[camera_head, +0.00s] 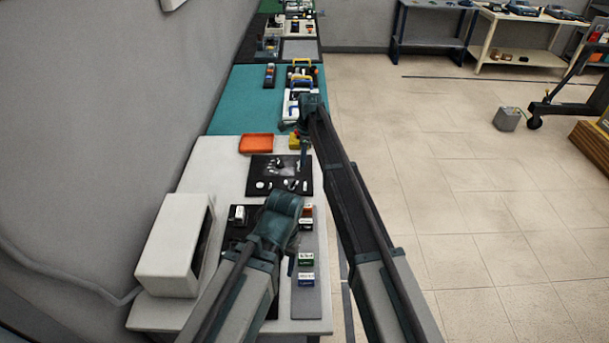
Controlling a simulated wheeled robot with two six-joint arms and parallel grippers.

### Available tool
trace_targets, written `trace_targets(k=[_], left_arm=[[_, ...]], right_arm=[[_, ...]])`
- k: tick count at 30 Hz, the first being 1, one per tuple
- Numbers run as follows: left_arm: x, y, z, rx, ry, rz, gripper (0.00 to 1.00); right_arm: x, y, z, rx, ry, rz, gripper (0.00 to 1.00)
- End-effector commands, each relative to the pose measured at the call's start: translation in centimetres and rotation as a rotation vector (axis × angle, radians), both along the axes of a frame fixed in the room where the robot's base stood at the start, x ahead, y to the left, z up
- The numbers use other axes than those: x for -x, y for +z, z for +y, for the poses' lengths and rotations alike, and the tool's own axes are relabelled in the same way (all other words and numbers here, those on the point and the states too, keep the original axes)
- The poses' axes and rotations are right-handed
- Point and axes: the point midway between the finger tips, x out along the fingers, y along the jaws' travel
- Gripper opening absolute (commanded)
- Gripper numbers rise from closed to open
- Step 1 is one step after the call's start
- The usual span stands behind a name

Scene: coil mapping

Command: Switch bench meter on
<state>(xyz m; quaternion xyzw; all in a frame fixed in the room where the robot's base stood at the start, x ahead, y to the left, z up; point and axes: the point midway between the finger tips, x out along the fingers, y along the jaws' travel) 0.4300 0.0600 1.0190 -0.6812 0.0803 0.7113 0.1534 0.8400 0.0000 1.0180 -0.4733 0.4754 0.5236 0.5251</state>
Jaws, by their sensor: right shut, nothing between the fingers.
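A white box-shaped unit (172,247), which looks like the bench meter, stands at the left of the near white bench. Its dark front faces right and is seen almost edge-on, so its switch and display cannot be made out. My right gripper (304,163) points down near the right edge of the black tray, well beyond the unit; it is shut and empty. My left gripper (291,268) points down right of the unit, beside the grey mat, apart from the unit. Its fingers are mostly hidden by my arm.
A black tray (262,172) with small pale parts and an orange tray (256,143) lie farther along the bench. Small green and blue blocks stand on the grey mat (306,303). A teal mat (240,100) lies beyond. Open tiled floor is at right.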

Motion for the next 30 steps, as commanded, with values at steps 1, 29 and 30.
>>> trace_targets(k=[1,29,30], left_arm=[[0.0,0.0,0.0,0.0,0.0,0.0,0.59],[0.0,-7.3,0.0,0.0,0.002,0.0,0.59],[0.0,-7.9,0.0,0.0,0.002,0.0,0.59]], right_arm=[[0.0,0.0,0.0,0.0,0.0,0.0,0.0],[0.1,-7.3,0.7,0.0,0.004,0.0,0.0],[0.1,-7.9,0.8,0.0,0.004,0.0,0.0]])
